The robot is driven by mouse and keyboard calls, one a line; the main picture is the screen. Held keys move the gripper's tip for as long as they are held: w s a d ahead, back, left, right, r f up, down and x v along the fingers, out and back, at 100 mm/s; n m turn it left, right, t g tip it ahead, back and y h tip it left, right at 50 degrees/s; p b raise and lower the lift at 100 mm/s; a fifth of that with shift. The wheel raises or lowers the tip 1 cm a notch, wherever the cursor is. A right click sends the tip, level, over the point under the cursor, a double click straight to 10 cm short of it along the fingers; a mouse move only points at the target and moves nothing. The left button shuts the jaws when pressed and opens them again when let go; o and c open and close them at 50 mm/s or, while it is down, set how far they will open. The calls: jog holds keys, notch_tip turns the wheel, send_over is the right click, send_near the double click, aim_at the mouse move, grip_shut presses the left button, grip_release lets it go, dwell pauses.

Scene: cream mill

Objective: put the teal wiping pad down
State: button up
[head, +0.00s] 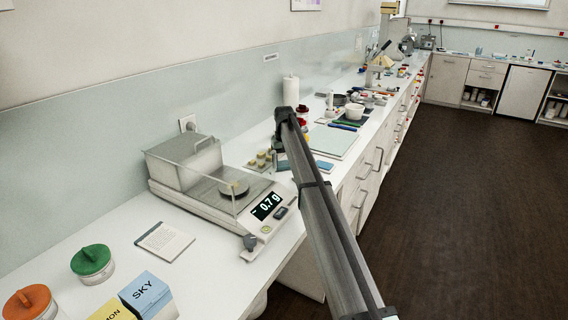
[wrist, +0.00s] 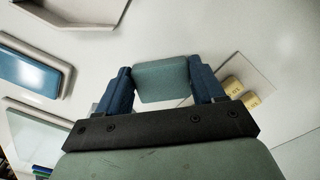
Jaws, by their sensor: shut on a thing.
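The teal wiping pad (wrist: 162,82) is a small block between the two blue fingers of my gripper (wrist: 162,84) in the wrist view. My gripper is shut on it, one finger at each side. White counter top (wrist: 185,30) shows around the pad; I cannot tell whether the pad touches it.
A blue tray (wrist: 35,68) lies on the counter left of the pad in the wrist view. Small yellowish labelled blocks (wrist: 251,100) stand close by at right. The balance (head: 215,190) reading 0.7 g stands left of my arm in the head view.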

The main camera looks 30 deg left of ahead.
aim_at(284, 164)
jog(key=shift+f, duration=0.1)
jog(key=o, duration=0.9)
jog(key=shift+o, duration=0.2)
notch_tip(284, 164, up, 12)
dwell(0.4)
